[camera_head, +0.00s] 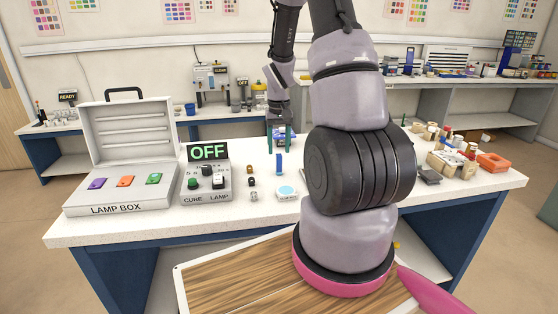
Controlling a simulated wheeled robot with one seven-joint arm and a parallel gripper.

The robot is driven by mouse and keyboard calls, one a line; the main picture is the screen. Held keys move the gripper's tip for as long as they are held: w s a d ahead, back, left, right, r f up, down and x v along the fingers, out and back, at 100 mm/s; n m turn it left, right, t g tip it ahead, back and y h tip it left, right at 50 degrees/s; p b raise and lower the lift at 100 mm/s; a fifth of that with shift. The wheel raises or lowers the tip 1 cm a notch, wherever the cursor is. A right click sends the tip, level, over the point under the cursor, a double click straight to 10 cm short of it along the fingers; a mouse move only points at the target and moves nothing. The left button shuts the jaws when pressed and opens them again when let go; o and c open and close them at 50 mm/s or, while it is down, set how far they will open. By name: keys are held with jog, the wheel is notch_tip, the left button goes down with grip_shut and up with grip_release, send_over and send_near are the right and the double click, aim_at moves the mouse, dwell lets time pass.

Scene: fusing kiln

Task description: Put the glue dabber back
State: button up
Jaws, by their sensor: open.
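My gripper (280,148) is in the head view, over the far middle part of the white table. Its two dark teal fingers point down and stand apart. A small blue and white object shows between or behind the fingers; I cannot tell whether they touch it. A narrow blue upright piece (279,164) stands on the table just in front of the gripper. A small white holder with a pale blue round top (287,191) sits nearer the front edge. I cannot tell which of these small things is the glue dabber.
The open lamp box (118,199) holds purple, orange and green pieces at left. Beside it is a control box (206,183) reading OFF. Small dark and brown items (251,182) stand right of it. My arm hides the table's middle right; an orange tray (493,163) and clutter lie beyond.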

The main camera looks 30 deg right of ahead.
aim_at(279, 154)
notch_tip(279, 154, up, 5)
jog(key=shift+f, duration=0.1)
jog(key=s+a+r+t, duration=0.2)
jog(key=s+a+r, duration=0.15)
jog(key=r, duration=0.55)
jog(key=s+a+r+t, duration=0.2)
jog(key=s+a+r, duration=0.15)
jog(key=r, duration=0.55)
jog(key=s+a+r+t+y, duration=0.1)
jog(key=s+a+r, duration=0.2)
jog(key=s, duration=0.3)
jog(key=s+a+r+m+t+y, duration=0.1)
jog(key=s+a+r+t, duration=0.1)
jog(key=s+r, duration=0.3)
jog(key=shift+s+a+r, duration=0.35)
jog(key=shift+s+a, duration=0.35)
jog(key=shift+s, duration=0.15)
